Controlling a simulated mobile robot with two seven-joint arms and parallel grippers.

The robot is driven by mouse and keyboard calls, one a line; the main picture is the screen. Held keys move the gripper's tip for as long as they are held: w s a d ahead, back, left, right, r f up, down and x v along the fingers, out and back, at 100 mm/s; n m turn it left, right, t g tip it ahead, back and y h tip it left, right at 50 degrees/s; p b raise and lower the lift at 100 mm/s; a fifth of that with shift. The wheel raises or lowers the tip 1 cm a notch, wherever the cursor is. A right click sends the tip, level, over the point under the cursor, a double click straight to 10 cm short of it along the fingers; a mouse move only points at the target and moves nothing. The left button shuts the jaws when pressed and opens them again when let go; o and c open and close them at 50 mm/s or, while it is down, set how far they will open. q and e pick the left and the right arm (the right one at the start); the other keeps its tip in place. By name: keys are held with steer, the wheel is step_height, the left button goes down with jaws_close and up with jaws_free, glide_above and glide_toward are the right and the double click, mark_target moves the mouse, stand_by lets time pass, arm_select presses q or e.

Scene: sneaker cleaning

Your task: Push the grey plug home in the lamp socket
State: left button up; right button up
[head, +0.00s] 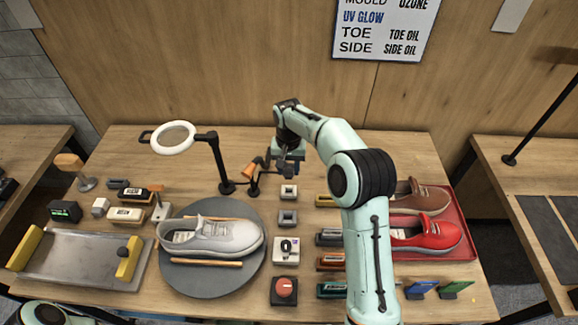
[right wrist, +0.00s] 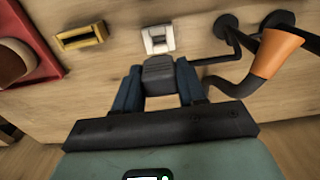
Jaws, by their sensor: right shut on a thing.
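My right gripper (head: 288,170) is over the back middle of the table. In the right wrist view its two blue fingers (right wrist: 158,88) are shut on the grey plug (right wrist: 158,72). A white socket block (right wrist: 158,39) lies just beyond the plug and lined up with it; it also shows in the head view (head: 289,192). I cannot tell whether plug and block touch. A grey block (head: 287,217) stands in front of the white one. The orange lamp (right wrist: 274,54) stands beside the gripper; a dark cable runs from it towards the plug. My left gripper is out of view.
A white ring lamp (head: 172,138) on a black stand is left of the orange lamp. A grey sneaker (head: 212,237) rests on a round dark turntable (head: 190,284). A red tray (head: 465,249) with shoes is at the right. A yellow-framed block (right wrist: 80,37) is near the socket.

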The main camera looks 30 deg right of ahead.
mark_target(289, 178)
steer(key=f, duration=0.3)
steer(key=shift+s+f+b, duration=0.2)
steer(key=shift+f+b, duration=0.05)
steer(key=shift+b, duration=0.15)
steer(key=shift+w+f, duration=0.1)
steer(key=shift+f, duration=0.9)
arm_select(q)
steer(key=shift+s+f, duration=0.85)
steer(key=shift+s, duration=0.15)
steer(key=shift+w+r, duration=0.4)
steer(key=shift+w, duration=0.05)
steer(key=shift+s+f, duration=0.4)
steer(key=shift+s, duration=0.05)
arm_select(e)
steer(key=shift+f, duration=1.4)
steer(key=o, duration=1.1)
steer(key=shift+r, duration=0.1)
